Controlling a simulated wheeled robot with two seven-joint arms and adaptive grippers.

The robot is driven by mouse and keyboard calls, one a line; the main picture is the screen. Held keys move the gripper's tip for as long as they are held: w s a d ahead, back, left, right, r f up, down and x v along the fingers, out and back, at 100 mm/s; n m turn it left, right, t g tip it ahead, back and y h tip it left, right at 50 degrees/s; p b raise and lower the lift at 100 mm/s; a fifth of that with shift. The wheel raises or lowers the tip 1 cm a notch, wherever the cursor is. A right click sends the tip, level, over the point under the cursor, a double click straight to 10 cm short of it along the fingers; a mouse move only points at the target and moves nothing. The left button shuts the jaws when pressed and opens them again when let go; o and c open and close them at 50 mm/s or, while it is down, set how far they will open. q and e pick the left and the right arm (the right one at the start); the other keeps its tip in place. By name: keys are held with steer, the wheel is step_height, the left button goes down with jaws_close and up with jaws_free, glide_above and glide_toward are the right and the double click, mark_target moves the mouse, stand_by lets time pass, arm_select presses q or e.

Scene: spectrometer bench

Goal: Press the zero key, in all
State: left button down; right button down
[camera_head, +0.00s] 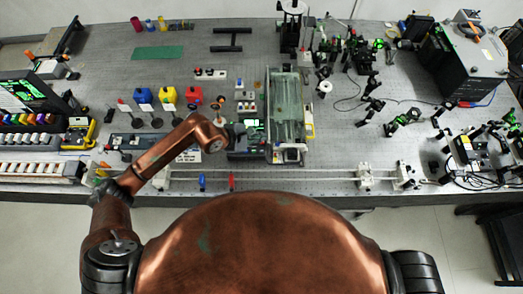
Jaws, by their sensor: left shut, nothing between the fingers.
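My left arm reaches in from the left over the bench, and my left gripper (238,130) is shut and empty at its far end. The gripper is over the left side of an instrument with a small green-lit display (254,126) and a clear-lidded, pale green-grey chamber (286,100). The gripper and wrist hide part of the instrument's front left panel. Single keys are too small to make out, so I cannot tell which is the zero key or whether the fingertips touch anything. My right gripper is out of view.
A rail (300,176) with red and blue pieces runs along the bench front. Yellow, blue and red containers (168,95) stand left of the gripper. A small block with buttons (210,73) lies behind it. Optics mounts (370,105) crowd the right. Bare bench (110,65) shows back left.

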mark_target(260, 152)
arm_select(q)
steer(key=shift+a+f, duration=0.1)
stand_by(0.3)
step_height(260, 152, down, 8)
steer(key=b, duration=0.4)
steer(key=shift+b, duration=0.35)
steer(key=shift+f, duration=0.35)
steer(key=shift+b, duration=0.3)
stand_by(0.6)
steer(key=shift+f+b, duration=0.4)
steer(key=shift+b, duration=0.05)
steer(key=shift+f+b, duration=0.45)
steer(key=shift+b, duration=0.05)
stand_by(0.5)
steer(key=shift+r, duration=0.15)
steer(key=shift+r+p, duration=0.45)
steer(key=shift+r, duration=0.3)
